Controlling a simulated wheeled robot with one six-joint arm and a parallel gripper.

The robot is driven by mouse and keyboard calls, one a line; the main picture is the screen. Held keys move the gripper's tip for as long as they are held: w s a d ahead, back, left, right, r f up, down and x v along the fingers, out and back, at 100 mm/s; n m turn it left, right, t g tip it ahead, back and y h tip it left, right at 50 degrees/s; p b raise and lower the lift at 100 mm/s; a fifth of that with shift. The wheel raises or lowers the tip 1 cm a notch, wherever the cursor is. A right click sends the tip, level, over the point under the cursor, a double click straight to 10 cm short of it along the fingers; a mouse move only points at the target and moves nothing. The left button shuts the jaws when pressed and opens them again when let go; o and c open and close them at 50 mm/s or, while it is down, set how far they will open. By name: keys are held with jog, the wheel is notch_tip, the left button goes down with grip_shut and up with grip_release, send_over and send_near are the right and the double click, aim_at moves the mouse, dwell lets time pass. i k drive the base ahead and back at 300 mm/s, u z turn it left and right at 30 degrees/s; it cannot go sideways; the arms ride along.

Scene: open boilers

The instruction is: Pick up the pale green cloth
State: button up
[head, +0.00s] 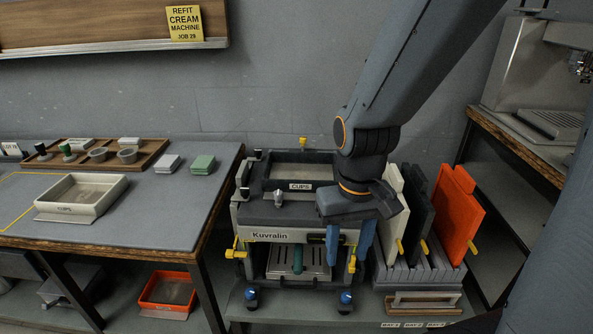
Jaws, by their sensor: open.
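The pale green cloth (203,165) is a small folded square lying on the grey tabletop of the left table, near its right end. A whitish folded cloth (168,163) lies just to its left, with a small gap between them. My gripper (350,252) points down in front of the Kuvralin machine (270,236), well to the right of the green cloth. Its two blue fingers are apart, and I see nothing held between them. My arm hides part of the machine's right side.
A cream tray (114,196) labelled CUPS and a wooden tray (122,162) with tampers and cups share the table (150,224). White, black and orange (458,215) panels stand right of the machine. An orange bin (152,304) sits below. The tabletop before the cloths is clear.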

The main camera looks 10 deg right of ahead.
aim_at(204, 164)
jog(key=z, duration=2.95)
jog(key=k, duration=2.1)
jog(key=u, duration=2.1)
jog(key=i, duration=1)
jog(key=z, duration=0.05)
